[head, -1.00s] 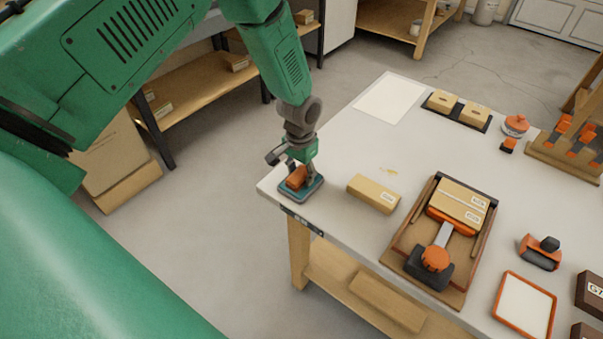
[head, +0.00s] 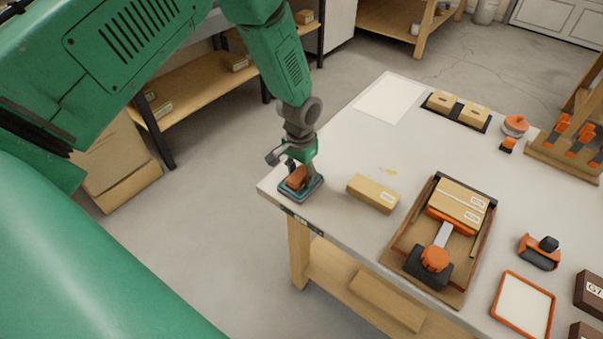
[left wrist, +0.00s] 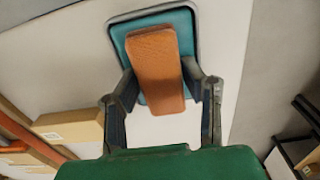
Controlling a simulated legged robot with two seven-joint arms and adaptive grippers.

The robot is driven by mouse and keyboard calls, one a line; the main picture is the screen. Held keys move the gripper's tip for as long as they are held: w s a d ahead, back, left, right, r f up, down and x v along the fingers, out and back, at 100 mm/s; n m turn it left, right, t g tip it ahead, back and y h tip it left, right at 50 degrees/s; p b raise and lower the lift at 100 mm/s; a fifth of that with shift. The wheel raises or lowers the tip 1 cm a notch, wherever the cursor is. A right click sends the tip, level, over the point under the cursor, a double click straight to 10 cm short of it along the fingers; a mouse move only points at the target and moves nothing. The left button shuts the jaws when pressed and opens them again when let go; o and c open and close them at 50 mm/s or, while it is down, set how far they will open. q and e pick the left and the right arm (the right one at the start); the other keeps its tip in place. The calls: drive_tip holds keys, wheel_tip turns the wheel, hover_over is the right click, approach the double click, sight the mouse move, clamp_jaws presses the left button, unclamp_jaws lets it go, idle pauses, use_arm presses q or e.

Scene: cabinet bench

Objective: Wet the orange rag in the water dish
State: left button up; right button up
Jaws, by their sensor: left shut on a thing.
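The orange rag (head: 297,178) is a small folded block at the water dish (head: 316,188), which stands at the near left corner of the bench. The dish is shallow, with teal inside and a dark rim. My left gripper (head: 301,171) points down over the dish, shut on the rag. In the left wrist view the rag (left wrist: 156,70) lies between the two fingers (left wrist: 161,88) and covers much of the dish (left wrist: 118,35). I cannot tell whether the rag touches the water. My right gripper is in neither view.
A cardboard box (head: 373,194) stands just right of the dish on the bench (head: 345,150). Beyond it is a wooden tray (head: 408,235) with a box and an orange-black tool. The bench's left edge is close to the dish.

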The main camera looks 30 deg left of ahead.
use_arm(q)
drive_tip(key=shift+r+p, duration=2.65)
drive_tip(key=shift+r, duration=0.85)
drive_tip(key=shift+f, duration=0.1)
